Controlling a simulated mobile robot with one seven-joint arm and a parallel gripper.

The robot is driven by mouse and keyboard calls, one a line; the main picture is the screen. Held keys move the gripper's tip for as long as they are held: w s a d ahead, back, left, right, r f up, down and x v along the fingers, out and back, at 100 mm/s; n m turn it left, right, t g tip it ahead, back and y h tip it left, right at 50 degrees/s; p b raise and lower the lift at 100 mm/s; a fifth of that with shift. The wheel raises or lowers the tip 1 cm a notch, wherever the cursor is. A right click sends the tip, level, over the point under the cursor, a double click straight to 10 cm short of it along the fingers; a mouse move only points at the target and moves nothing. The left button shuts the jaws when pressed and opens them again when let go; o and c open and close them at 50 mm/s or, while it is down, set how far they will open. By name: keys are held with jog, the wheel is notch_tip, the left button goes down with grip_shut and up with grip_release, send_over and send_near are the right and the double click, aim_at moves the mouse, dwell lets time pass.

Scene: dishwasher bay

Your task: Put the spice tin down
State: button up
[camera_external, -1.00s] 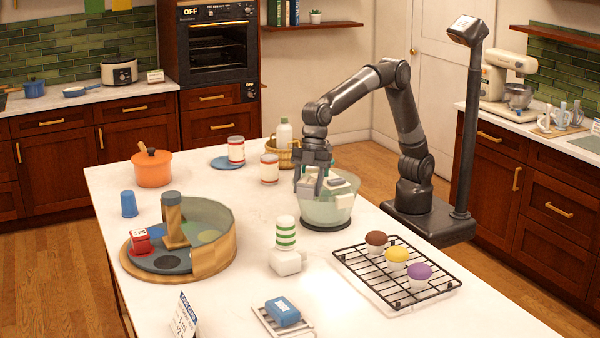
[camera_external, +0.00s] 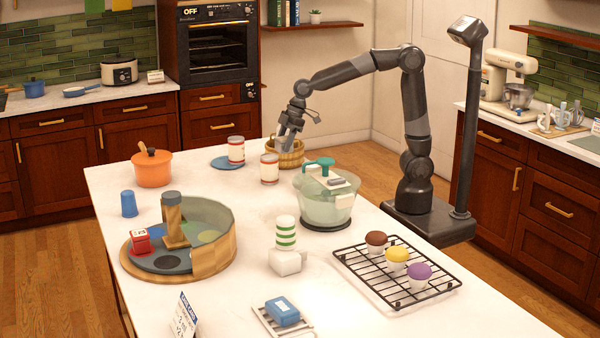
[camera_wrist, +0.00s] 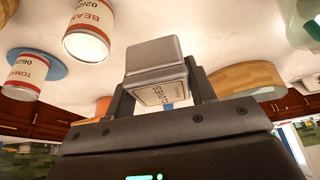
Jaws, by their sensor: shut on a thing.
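The spice tin (camera_wrist: 152,52) is a silver-grey box with a pale lettered label, held between the two fingers of my gripper (camera_wrist: 160,88) in the wrist view. The tin (camera_external: 281,146) shows there as a small grey shape at the fingertips, between the basket and the cans. I cannot tell whether its lower end touches anything.
Two red-and-white cans (camera_external: 236,150) (camera_external: 269,169) stand just left of my gripper, the farther on a blue plate (camera_external: 220,162).

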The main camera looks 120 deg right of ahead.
notch_tip(320, 180, down, 5)
send_over(273, 205)
jog(key=s, duration=0.2)
jog(key=f, duration=0.7)
jog(key=shift+w+a, duration=0.1)
jog(key=shift+w, duration=0.15)
jog(key=shift+f, duration=2)
jog(key=shift+f, duration=0.15)
jog(key=o, duration=1)
jog(key=v, duration=1.2)
